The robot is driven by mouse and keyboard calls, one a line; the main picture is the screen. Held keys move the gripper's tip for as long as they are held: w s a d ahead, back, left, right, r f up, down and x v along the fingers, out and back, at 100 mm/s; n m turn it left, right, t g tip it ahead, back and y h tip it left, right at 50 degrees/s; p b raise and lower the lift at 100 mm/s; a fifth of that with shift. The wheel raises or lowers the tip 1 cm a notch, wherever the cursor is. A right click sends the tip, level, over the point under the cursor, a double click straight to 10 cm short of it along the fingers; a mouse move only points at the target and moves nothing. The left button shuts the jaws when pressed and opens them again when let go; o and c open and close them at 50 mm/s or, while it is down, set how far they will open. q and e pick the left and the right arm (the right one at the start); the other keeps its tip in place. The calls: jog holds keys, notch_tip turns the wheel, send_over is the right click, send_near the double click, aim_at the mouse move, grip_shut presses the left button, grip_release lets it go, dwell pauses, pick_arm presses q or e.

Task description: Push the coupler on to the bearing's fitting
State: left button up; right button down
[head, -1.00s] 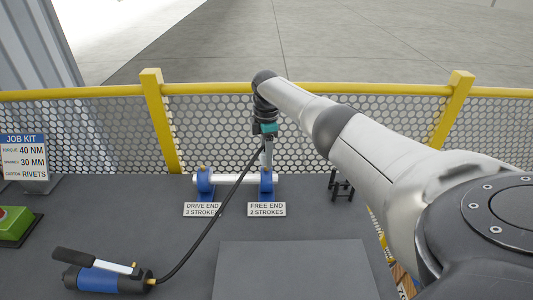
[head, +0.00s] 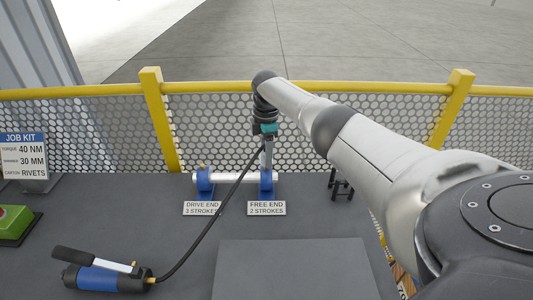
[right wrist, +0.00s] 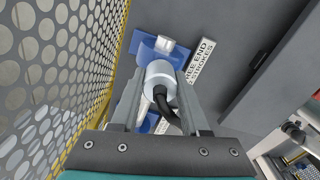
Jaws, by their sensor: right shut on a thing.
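My right gripper (head: 267,158) points down over the free-end bearing (head: 267,184), a blue block on the white shaft (head: 235,179). In the right wrist view, its two grey fingers are shut on the coupler (right wrist: 160,73), a pale cylinder with the black hose (right wrist: 188,102) coming out of it. The blue free-end bearing (right wrist: 146,50) shows just beyond the coupler. Its fitting is hidden behind the coupler, so I cannot tell whether they touch. The drive-end bearing (head: 204,181) stands to the left with a small brass-coloured tip on top. My left gripper is not in view.
A blue and black grease gun (head: 97,279) lies at front left, its hose (head: 207,229) running to my right gripper. A mesh fence (head: 230,130) closes the back. A small black stand (head: 340,187) is to the right. A flat grey plate (head: 290,270) lies in front.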

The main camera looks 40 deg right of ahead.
jog(key=shift+f+b, duration=0.8)
jog(key=shift+f, duration=0.2)
jog(key=shift+c, duration=1.6)
grip_release()
notch_tip(320, 180, up, 15)
jog(key=p, duration=0.1)
jog(key=shift+r, duration=0.15)
